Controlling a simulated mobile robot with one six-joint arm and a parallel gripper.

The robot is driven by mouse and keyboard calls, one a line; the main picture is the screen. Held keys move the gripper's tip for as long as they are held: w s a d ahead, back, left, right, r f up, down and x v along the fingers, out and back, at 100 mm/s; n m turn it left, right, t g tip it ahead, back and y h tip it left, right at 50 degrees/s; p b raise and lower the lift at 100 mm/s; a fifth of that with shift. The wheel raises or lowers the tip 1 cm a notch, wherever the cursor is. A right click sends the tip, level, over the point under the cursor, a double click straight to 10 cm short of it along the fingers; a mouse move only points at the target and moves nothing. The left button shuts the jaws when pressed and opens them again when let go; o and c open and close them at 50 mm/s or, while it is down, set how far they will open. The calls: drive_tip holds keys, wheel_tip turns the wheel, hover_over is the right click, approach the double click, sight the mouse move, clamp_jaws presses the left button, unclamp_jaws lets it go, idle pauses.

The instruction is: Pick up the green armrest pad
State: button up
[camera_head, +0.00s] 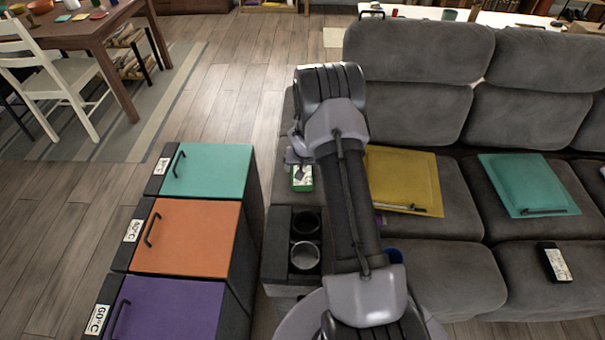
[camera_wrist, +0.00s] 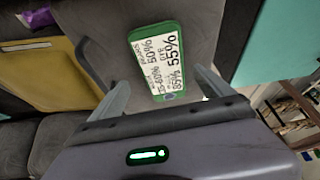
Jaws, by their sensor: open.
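The green armrest pad (camera_head: 302,183) lies on the grey sofa's left armrest, partly covered by my arm's end in the head view. In the wrist view the pad (camera_wrist: 139,66) is a green-edged block with a white face printed with percentages. My gripper (camera_wrist: 162,80) is open, with one finger to each side of the pad's near end. Nothing is clearly held, and I cannot tell the height of the fingertips above the pad. In the head view my gripper (camera_head: 299,156) shows just above the pad, mostly hidden by the wrist.
Cup holders (camera_head: 305,255) sit on the armrest's near part. Yellow (camera_head: 405,178) and teal (camera_head: 522,183) panels and a black device (camera_head: 555,262) lie on the sofa seats. Teal-, orange- and purple-topped bins (camera_head: 186,236) stand left. Bare floor (camera_head: 215,110) lies beyond them.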

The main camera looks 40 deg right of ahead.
drive_tip(key=x, duration=0.2)
drive_tip(key=b+x, duration=0.1)
drive_tip(key=x, duration=0.1)
drive_tip(key=shift+w+a, duration=0.1)
drive_tip(key=shift+w, duration=0.25)
drive_tip(key=c, duration=1.5)
drive_tip(key=shift+r, duration=0.2)
